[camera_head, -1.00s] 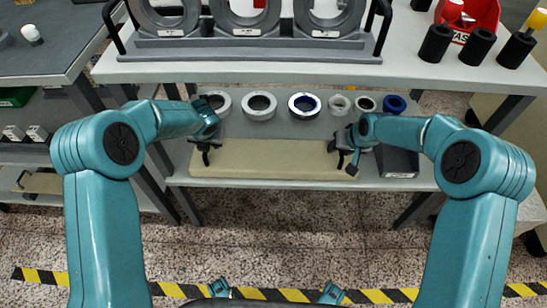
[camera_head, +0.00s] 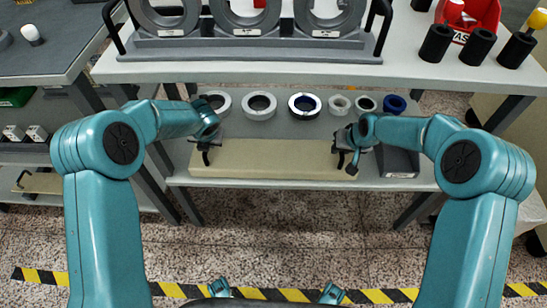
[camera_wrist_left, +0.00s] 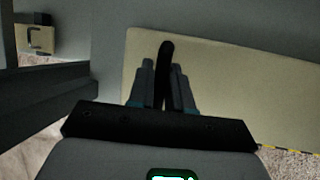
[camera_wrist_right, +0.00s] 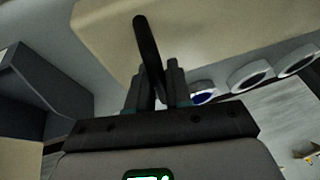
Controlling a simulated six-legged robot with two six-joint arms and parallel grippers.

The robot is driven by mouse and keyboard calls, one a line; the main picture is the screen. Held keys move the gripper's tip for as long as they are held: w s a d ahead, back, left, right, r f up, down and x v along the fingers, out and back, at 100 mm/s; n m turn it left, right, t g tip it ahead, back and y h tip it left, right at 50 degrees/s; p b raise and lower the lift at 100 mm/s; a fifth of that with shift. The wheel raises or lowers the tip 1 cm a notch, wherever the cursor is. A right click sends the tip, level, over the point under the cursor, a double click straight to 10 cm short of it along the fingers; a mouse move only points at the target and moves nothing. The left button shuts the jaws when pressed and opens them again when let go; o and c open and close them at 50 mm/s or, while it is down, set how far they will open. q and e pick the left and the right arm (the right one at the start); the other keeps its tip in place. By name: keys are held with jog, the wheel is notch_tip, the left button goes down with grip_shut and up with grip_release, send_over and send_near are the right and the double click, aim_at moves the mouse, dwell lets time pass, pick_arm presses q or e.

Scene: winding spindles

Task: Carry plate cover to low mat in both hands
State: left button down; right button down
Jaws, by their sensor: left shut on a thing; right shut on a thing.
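The plate cover is a long beige slab (camera_head: 265,160) with a dark handle near each end. It lies level over the front part of the lower shelf in the head view; I cannot tell whether it touches the shelf. My left gripper (camera_head: 205,148) is shut on the left handle, which stands between the fingers in the left wrist view (camera_wrist_left: 163,75). My right gripper (camera_head: 352,150) is shut on the right handle, also between the fingers in the right wrist view (camera_wrist_right: 150,70). I cannot pick out a low mat with certainty; a grey surface (camera_head: 235,128) lies behind the slab.
Several rings, white (camera_head: 259,106) and blue (camera_head: 394,104), stand behind the slab. A grey sloped block (camera_head: 398,162) stands close to its right end. The upper bench (camera_head: 250,70) overhangs the shelf and bears a spindle rack (camera_head: 245,45). The floor in front is clear.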

dwell(0.8)
